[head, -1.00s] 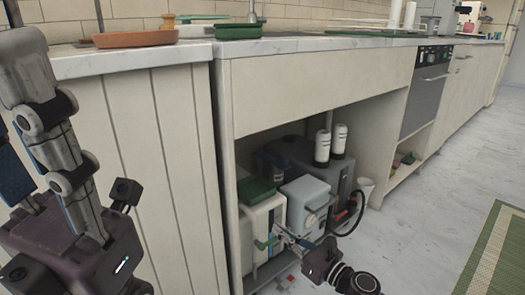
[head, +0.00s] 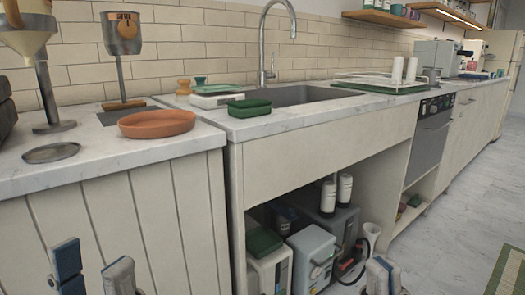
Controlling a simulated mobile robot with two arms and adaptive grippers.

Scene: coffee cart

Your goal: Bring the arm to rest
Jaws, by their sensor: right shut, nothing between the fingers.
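My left gripper (head: 94,270) shows at the bottom left of the head view. Its two fingertips, with blue and grey pads, point up and stand apart with nothing visible between them. It is in front of the panelled cabinet. My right gripper (head: 381,276) shows at the bottom right, its fingertips together and empty. It appears in front of the open under-sink cabinet (head: 318,136), right of the machines there. Both arms are mostly below the picture edge.
A grey-blue box (head: 313,260) and a green sponge (head: 264,241) on a pale box are under the sink. A white cup (head: 371,233) stands right of them. The counter (head: 190,140) holds a terracotta dish (head: 157,123) and a green tray (head: 249,108).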

